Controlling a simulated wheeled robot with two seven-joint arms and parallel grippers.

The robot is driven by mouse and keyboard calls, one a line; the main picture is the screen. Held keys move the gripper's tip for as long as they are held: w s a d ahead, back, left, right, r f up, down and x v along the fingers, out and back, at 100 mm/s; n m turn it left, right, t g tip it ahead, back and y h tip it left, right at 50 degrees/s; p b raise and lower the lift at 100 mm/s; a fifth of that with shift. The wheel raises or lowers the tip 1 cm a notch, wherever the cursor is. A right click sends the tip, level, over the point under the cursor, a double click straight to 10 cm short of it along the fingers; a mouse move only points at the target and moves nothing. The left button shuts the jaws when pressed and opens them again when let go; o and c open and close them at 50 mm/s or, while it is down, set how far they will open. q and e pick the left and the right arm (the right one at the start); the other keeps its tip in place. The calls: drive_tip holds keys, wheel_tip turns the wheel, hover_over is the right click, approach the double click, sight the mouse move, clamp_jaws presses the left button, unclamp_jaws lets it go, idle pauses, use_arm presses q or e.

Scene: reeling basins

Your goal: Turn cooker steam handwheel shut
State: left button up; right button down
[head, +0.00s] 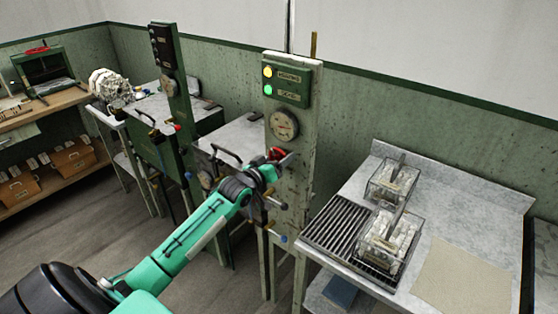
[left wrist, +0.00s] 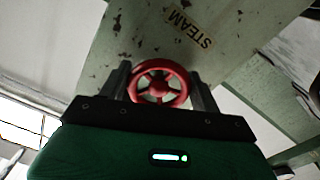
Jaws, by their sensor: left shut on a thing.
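The red steam handwheel (left wrist: 160,83) is mounted on the pale, chipped post, under a label reading STEAM (left wrist: 190,28) in the left wrist view. My left gripper (left wrist: 160,90) has one finger on each side of the wheel's rim and is shut on it. In the head view the left gripper (head: 282,165) reaches the front of the post (head: 297,190), and only part of the red handwheel (head: 276,153) shows behind it. My right gripper is in neither view.
The post carries a round gauge (head: 284,125) and a green panel (head: 287,85) with yellow and green lamps. A second post (head: 168,85) stands left.

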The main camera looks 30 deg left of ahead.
use_arm(q)
drive_tip(key=m, duration=0.3)
drive_tip(key=shift+a+f+m, duration=0.1)
drive_tip(key=shift+f+m, duration=0.05)
drive_tip(key=shift+m, duration=1.95)
drive_tip(key=shift+a, duration=0.1)
drive_tip(key=o, duration=1)
drive_tip(key=shift+s+b, duration=0.1)
drive_tip(key=shift+b, duration=0.2)
drive_tip(key=s+a+b, duration=0.1)
drive_tip(key=s+b, duration=0.3)
drive_tip(key=s, duration=0.9)
drive_tip(key=shift+s, duration=0.3)
